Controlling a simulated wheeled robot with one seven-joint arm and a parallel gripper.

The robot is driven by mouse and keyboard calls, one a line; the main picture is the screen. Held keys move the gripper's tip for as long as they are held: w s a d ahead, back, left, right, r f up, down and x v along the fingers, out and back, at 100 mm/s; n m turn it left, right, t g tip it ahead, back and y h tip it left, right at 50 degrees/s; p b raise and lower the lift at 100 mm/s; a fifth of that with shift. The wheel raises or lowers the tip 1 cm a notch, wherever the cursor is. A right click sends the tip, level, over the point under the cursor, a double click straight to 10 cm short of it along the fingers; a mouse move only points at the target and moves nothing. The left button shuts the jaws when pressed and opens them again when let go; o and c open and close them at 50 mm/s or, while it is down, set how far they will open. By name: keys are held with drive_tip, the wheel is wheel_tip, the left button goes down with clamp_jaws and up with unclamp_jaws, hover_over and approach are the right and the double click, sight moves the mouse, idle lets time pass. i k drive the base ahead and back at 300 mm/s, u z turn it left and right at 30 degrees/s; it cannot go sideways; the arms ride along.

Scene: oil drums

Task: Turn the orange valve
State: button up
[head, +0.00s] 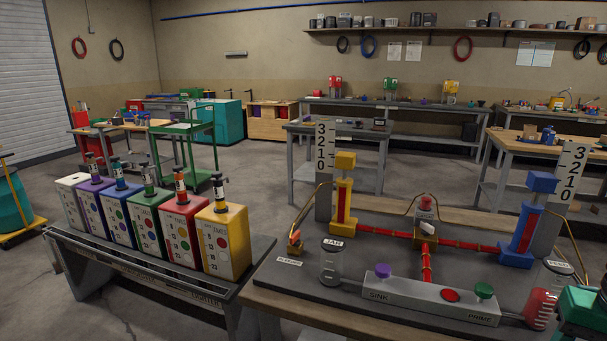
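A small orange valve-like part (295,238) stands at the left end of the dark board, beside a brass pipe and a small label. It is too small to tell its handle's position. The board carries a yellow column (344,205) and a blue column (524,235) with scale plates, red pipes (460,245) and a white-handled fitting (427,229) at their junction. No gripper fingers are identifiable in view.
Several coloured cans (222,240) stand on a bench at left. A clear jar (331,264) is near the board's front left; a jar with red contents (542,308) is at right. A cut-off green part (580,308) fills the lower right corner. Open floor lies behind.

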sight(294, 240)
drive_tip(key=u, duration=0.75)
drive_tip(key=i, duration=0.8)
drive_tip(key=u, duration=0.1)
